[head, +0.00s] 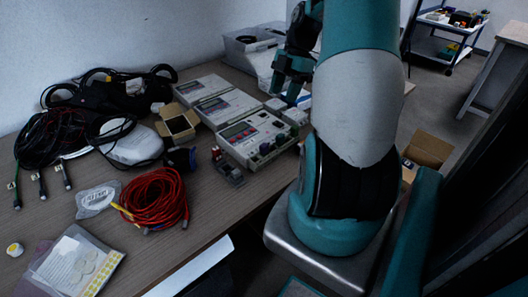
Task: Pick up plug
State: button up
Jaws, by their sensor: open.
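A small dark blue and black piece (181,159), which may be the plug, lies on the wooden table (215,215) beside the coiled red cable (155,199). Its shape is too dark to be sure. Several dark cable ends with connectors (41,186) lie at the left, below the bundle of black cables. My gripper (287,86) hangs at the back right of the table, near the white boxes, open and empty. It is well apart from the dark blue piece. My arm hides part of the table's right side.
Grey instrument boxes (250,135) stand in a row at the middle. An open cardboard box (178,124), a white rounded device (132,145) and a clear bag (97,199) are nearby. Papers (72,264) lie at front left.

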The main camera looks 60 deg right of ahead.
send_over(264, 145)
jog(key=d, duration=0.3)
jog(key=f, duration=1)
jog(key=shift+s+a+f, duration=0.15)
jog(key=shift+s, duration=0.25)
jog(key=p+x, duration=0.1)
jog(key=x, duration=0.4)
jog(key=shift+w+a+f, duration=0.15)
jog(key=shift+a+f, duration=0.05)
jog(key=shift+f, duration=0.05)
jog(key=shift+c, duration=0.2)
grip_shut()
